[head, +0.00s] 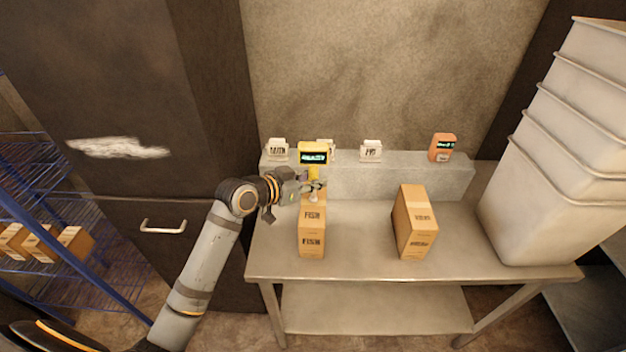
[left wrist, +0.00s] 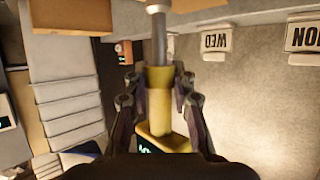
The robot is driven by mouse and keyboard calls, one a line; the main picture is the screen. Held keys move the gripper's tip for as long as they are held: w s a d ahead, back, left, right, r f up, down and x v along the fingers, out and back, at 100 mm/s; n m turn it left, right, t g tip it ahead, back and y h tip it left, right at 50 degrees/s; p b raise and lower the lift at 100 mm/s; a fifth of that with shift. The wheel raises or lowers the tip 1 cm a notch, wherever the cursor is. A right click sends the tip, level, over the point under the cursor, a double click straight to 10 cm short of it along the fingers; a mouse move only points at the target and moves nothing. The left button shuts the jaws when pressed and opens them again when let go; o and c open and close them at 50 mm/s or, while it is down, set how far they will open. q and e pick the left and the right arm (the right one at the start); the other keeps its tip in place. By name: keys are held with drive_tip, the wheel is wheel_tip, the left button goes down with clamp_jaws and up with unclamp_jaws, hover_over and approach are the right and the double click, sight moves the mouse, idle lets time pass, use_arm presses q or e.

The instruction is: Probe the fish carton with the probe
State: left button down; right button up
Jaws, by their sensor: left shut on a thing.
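The fish carton (head: 312,240), a tan box marked FISH, stands on the left part of the steel table. My left gripper (head: 314,186) is shut on the yellow probe (head: 314,153), just above the carton's far end. The probe is upright with its lit display at the top. In the left wrist view, the fingers (left wrist: 158,100) close around the yellow handle (left wrist: 158,82), and the metal shaft (left wrist: 158,35) runs toward a tan surface at the top edge. I cannot tell whether the tip touches or enters the carton. My right gripper is not in view.
A second carton (head: 415,222) stands right of the fish carton. An orange device (head: 442,147) and white day cards (head: 371,151) sit on the grey ledge (head: 350,178) behind. Stacked white bins (head: 560,150) fill the table's right end. The front middle is clear.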

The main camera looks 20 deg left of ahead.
sight(307, 159)
use_arm(q)
drive_tip(key=shift+f, duration=0.15)
drive_tip(key=shift+f+b, duration=0.35)
idle(0.6)
idle(0.4)
idle(1.2)
idle(0.5)
wheel_tip(307, 159, up, 8)
drive_tip(key=p, duration=0.7)
